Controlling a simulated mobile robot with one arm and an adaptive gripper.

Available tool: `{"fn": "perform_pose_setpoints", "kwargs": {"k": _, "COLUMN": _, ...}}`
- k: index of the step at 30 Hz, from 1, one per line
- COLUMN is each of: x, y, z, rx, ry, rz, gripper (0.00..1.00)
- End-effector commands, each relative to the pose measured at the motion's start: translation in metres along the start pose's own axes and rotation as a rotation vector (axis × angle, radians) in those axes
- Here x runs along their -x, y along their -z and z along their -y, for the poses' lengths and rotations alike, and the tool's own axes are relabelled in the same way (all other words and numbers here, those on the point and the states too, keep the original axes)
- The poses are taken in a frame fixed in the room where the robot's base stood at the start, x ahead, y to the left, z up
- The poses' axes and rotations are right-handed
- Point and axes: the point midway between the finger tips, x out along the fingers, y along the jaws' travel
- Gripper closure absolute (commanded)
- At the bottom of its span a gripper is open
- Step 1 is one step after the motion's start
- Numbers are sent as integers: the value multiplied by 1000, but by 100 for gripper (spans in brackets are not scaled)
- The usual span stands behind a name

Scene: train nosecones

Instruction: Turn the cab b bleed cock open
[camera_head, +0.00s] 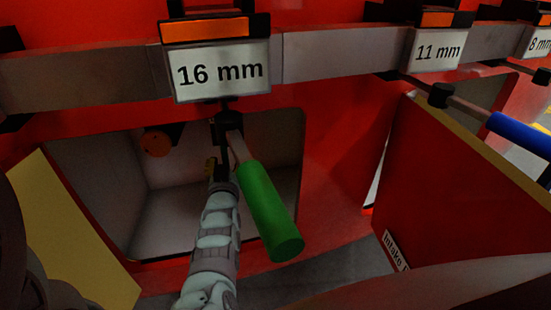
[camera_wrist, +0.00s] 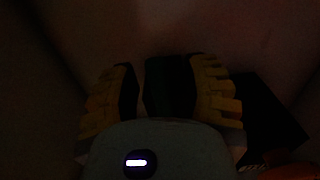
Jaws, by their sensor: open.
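My gripper (camera_head: 212,165) reaches up into a pale recess (camera_head: 90,190) in the red wall, partly hidden behind a green-handled tool (camera_head: 268,210). In the very dark wrist view its two yellow-ridged fingers (camera_wrist: 163,85) stand apart. A dark block shows between them; I cannot tell what it is or whether they touch it. An orange round part (camera_head: 157,143) sits at the recess's upper left, left of my gripper. I cannot tell whether it belongs to the cab b bleed cock. No cock is clearly identifiable, and its position cannot be read.
The green-handled tool hangs under a "16 mm" label (camera_head: 220,72), close beside my gripper. A metal rail (camera_head: 330,57) crosses above. To the right are an "11 mm" label (camera_head: 438,50), a blue-handled tool (camera_head: 520,135) and a red panel (camera_head: 460,200) with a partly readable "Intake" label.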

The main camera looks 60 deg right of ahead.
Motion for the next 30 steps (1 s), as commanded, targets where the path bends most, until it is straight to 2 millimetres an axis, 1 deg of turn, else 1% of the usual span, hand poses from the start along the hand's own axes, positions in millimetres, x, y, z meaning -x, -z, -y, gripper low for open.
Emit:
{"fn": "perform_pose_setpoints", "kwargs": {"k": 3, "x": -9, "y": 1, "z": 2, "rx": 0, "ry": 3, "rz": -4, "gripper": 54}}
{"fn": "perform_pose_setpoints", "kwargs": {"k": 6, "x": -12, "y": 2, "z": 1, "rx": 0, "ry": 2, "rz": -4, "gripper": 54}}
{"fn": "perform_pose_setpoints", "kwargs": {"k": 15, "x": -13, "y": 1, "z": 1, "rx": 0, "ry": 2, "rz": -3, "gripper": 54}}
{"fn": "perform_pose_setpoints", "kwargs": {"k": 16, "x": -13, "y": 1, "z": 1, "rx": 0, "ry": 2, "rz": -3, "gripper": 51}}
{"fn": "perform_pose_setpoints", "kwargs": {"k": 30, "x": -13, "y": 2, "z": 1, "rx": 0, "ry": 1, "rz": -3, "gripper": 99}}
